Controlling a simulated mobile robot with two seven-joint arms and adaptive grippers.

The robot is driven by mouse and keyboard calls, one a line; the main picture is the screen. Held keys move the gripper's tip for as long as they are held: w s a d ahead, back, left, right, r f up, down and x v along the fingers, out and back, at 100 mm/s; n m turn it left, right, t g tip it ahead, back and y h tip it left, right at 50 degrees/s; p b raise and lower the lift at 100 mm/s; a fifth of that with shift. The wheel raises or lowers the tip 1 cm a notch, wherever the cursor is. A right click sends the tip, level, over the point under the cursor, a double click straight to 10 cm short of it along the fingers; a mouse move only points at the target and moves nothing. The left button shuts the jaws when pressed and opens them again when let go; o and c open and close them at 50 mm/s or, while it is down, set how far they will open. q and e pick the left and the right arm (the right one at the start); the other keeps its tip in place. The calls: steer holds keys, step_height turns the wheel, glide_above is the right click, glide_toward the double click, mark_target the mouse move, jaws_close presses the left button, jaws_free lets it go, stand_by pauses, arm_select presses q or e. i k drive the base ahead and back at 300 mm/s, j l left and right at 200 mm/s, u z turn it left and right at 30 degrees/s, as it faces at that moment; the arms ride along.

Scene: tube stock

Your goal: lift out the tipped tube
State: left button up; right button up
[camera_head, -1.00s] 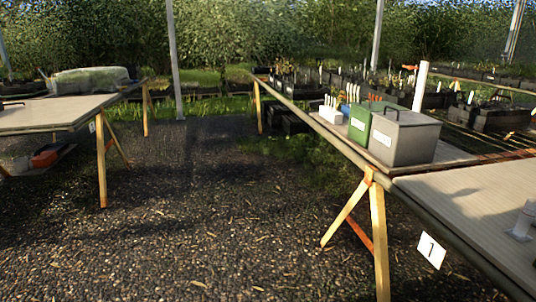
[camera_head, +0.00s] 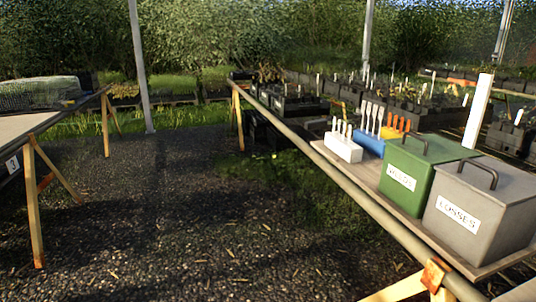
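No tipped tube can be made out in the head view. On the right bench, a white rack (camera_head: 343,148) holds several upright white pieces. Behind it, a blue holder (camera_head: 370,143) carries several pale upright pieces, with orange-topped pieces (camera_head: 394,123) beside it. A tall white post-like tube (camera_head: 478,112) stands upright behind the boxes. Neither of my grippers is in view.
A green lidded box (camera_head: 408,172) and a grey box labelled LOSSES (camera_head: 482,212) stand on the right bench (camera_head: 365,178). Trays of plants (camera_head: 300,104) lie beyond. A left table (camera_head: 22,127) carries a mesh cover (camera_head: 40,92). The gravel aisle (camera_head: 180,220) between is clear.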

mark_target(320, 123)
steer(key=i+j+z, duration=0.15)
steer(key=i+z, duration=0.15)
steer(key=i, duration=0.2)
steer(key=i+j+z, duration=0.25)
steer(key=i, duration=0.25)
steer(key=i+j, duration=0.15)
steer(key=j, duration=0.25)
steer(key=i+j+z, duration=0.1)
steer(key=j, duration=0.3)
steer(key=i+j, duration=0.15)
steer(key=j, duration=0.25)
steer(key=i+j, duration=0.1)
steer(key=j, duration=0.35)
steer(key=i+j+z, duration=0.1)
steer(key=j, duration=0.3)
steer(key=i+j, duration=0.15)
steer(key=j, duration=0.25)
steer(key=i+j, duration=0.1)
steer(key=j, duration=0.35)
steer(key=i+z, duration=0.05)
